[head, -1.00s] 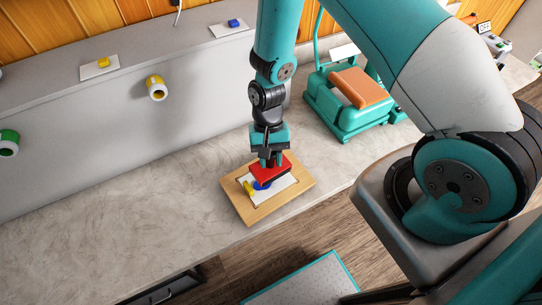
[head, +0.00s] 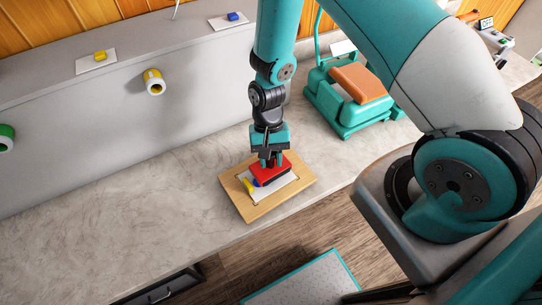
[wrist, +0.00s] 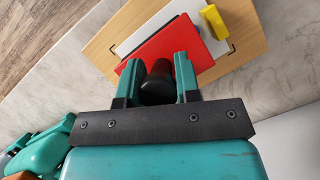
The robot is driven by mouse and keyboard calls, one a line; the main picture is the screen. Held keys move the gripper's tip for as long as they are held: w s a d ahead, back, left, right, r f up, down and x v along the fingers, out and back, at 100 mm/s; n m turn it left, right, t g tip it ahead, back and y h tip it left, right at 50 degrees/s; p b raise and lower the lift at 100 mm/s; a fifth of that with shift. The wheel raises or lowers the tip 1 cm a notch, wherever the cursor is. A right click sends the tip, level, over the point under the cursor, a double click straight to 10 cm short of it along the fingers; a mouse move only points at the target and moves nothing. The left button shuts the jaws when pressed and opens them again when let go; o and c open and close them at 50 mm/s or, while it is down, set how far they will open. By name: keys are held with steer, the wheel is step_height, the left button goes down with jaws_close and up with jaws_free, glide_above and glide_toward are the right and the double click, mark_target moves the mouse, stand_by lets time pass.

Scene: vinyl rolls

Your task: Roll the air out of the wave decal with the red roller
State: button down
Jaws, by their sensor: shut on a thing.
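My gripper (head: 269,160) is shut on the dark handle of the red roller (head: 272,174). The roller's red body lies over the white sheet (head: 284,189) on the wooden board (head: 252,209); I cannot tell whether it presses on the sheet. Blue and yellow shapes (head: 249,186) show at the roller's left edge, and the roller hides the rest. In the wrist view, the gripper (wrist: 160,78) holds the dark handle between its fingers, with the red body (wrist: 190,45) beyond and a yellow piece (wrist: 214,22) past it on the white sheet.
The board lies on a grey marble-like counter (head: 110,215) with free room to its left. A teal machine with an orange top (head: 358,84) stands behind right. A yellow roll (head: 154,82) and a green roll (head: 6,138) are on the grey back panel.

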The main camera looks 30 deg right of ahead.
steer(key=shift+f+b, duration=0.6)
steer(key=shift+f, duration=0.25)
steer(key=shift+s+d+p, duration=0.2)
steer(key=shift+s+p, duration=0.1)
steer(key=shift+s, duration=1.45)
steer(key=shift+w, duration=0.1)
steer(key=shift+w+a+b, duration=0.2)
steer(key=shift+w+b, duration=0.1)
steer(key=shift+w, duration=1.4)
steer(key=shift+w+a+b, duration=0.2)
steer(key=shift+w+b, duration=0.1)
steer(key=shift+w, duration=1.4)
steer(key=shift+s, duration=0.1)
steer(key=shift+s+d+p, duration=0.2)
steer(key=shift+s+p, duration=0.1)
steer(key=shift+s, duration=1.45)
steer(key=shift+s+d+p, duration=0.2)
steer(key=shift+s+p, duration=0.05)
steer(key=shift+s, duration=1.45)
steer(key=shift+w+a+b, duration=0.2)
steer(key=shift+w+b, duration=0.1)
steer(key=shift+w, duration=1.5)
steer(key=shift+w+a+b, duration=0.15)
steer(key=shift+w+b, duration=0.15)
steer(key=shift+w, duration=1.45)
